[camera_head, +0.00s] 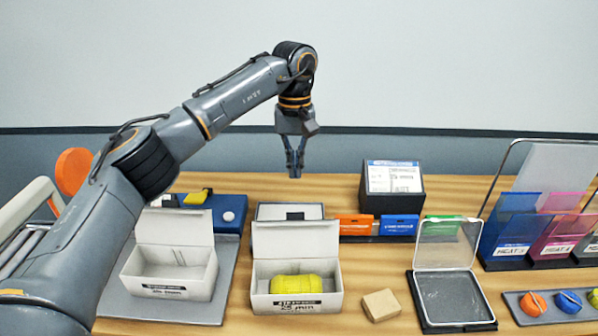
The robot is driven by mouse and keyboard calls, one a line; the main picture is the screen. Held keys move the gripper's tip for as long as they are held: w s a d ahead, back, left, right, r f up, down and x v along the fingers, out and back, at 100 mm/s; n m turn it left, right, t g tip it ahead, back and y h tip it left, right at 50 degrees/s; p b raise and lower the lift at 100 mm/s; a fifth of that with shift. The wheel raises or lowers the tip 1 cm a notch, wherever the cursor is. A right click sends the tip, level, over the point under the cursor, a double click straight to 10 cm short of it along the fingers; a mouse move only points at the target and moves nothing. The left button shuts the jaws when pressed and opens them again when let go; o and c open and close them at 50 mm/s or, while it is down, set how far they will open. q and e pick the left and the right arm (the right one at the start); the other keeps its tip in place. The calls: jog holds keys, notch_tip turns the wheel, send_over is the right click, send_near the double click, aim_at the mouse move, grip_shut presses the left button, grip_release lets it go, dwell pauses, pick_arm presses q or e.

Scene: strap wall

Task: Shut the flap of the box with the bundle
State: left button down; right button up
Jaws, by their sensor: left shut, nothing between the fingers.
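The box with the bundle (328,303) is a white carton at the front middle of the table. Its flap (296,239) stands up at the back, open. A yellow bundle (297,284) lies inside it. My left gripper (295,172) points down above the table, behind and above the raised flap. Its fingers are together with nothing between them, apart from the box. A second white box (200,287), its flap (175,227) also up, stands to the left and looks empty apart from thin dark lines on its back wall. My right gripper is not in view.
A tan block (381,305) lies right of the bundle box, beside a clear-lidded case (452,298) standing open. Orange and blue blocks (399,226) and a dark box with a label (393,187) stand behind. Coloured file holders (508,225) stand at the right.

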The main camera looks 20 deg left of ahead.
aim_at(296, 236)
pick_arm(q)
jog(key=s+d+f+p, duration=0.1)
jog(key=s+f+p, duration=0.3)
jog(key=f, duration=0.3)
jog(key=shift+d+p, duration=0.2)
jog(key=shift+p, duration=0.4)
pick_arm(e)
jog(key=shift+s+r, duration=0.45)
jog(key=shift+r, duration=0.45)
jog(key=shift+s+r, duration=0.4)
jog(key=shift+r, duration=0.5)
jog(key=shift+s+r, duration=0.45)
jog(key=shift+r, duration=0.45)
pick_arm(q)
jog(key=shift+s, duration=0.1)
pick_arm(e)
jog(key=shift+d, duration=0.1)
